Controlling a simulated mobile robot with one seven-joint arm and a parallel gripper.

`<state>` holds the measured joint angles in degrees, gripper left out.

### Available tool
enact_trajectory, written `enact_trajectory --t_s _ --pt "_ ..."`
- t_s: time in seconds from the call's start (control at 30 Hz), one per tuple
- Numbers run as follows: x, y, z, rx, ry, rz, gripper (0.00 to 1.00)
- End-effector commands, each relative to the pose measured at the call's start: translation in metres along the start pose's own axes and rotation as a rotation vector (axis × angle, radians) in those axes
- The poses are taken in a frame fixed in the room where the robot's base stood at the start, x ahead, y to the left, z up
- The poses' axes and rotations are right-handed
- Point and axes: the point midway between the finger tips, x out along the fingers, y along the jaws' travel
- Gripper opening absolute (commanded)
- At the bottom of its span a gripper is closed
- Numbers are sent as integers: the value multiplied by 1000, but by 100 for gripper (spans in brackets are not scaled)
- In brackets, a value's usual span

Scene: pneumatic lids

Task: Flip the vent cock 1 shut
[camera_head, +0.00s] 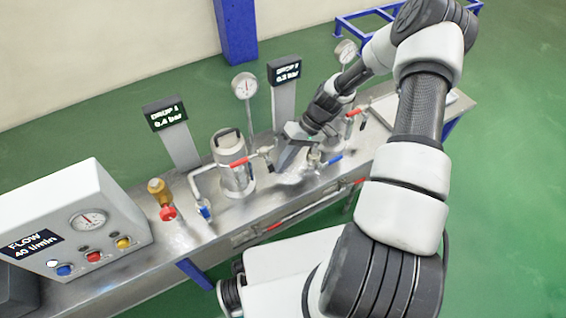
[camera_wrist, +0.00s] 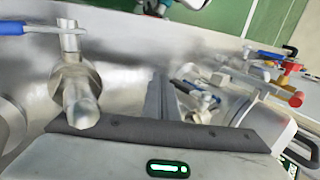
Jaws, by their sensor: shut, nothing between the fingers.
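My gripper (camera_head: 285,160) is shut and empty, fingers pointing down at the bench between the left canister and a small steel fitting. In the wrist view its dark fingers (camera_wrist: 162,85) lie together. The fitting (camera_head: 314,156) carries a blue lever (camera_head: 333,160) pointing right. In the wrist view a steel fitting (camera_wrist: 75,85) with a blue lever (camera_wrist: 25,28) stands left of my fingers, apart from them. Another blue-handled valve (camera_head: 205,211) sits at the left pipe's foot. I can read no label that marks vent cock 1.
Gauges (camera_head: 244,87) and display posts (camera_head: 180,140) rise behind. A flow box (camera_head: 75,220) stands at the left end. A red-handled valve (camera_head: 356,112) is further right.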

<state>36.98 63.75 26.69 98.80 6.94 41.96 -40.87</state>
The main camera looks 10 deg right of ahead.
Motion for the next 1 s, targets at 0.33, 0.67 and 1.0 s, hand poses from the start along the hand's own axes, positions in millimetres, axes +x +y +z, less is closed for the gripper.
enact_trajectory --t_s 0.33,0.67,1.0 --pt "0 0 0 0 0 -1 0" --pt "-44 -1 -1 1 4 3 0" --pt "-128 0 -1 1 3 3 0"
